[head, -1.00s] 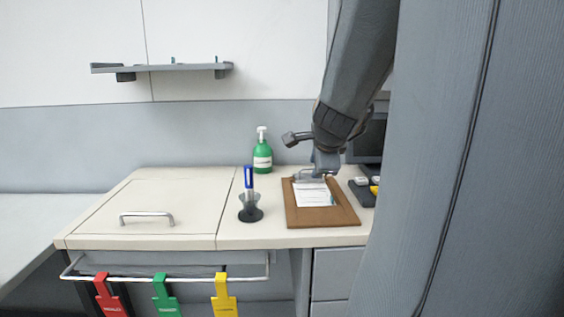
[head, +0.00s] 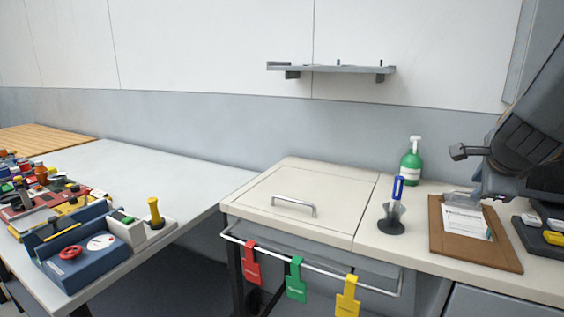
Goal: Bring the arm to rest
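My gripper (head: 476,196) is at the right of the head view, above the upper part of a brown clipboard (head: 497,252) with a white printed sheet (head: 463,220). My arm comes down to it from the upper right. The fingers are small and partly hidden, so I cannot tell whether they are open or shut, or whether they touch the clipboard.
A blue pen stands in a dark-based holder (head: 391,222) left of the clipboard, with a green pump bottle (head: 411,160) behind. Red, green and yellow tags hang from the front rail (head: 320,268). A long table (head: 165,180) at left holds a blue device (head: 80,255).

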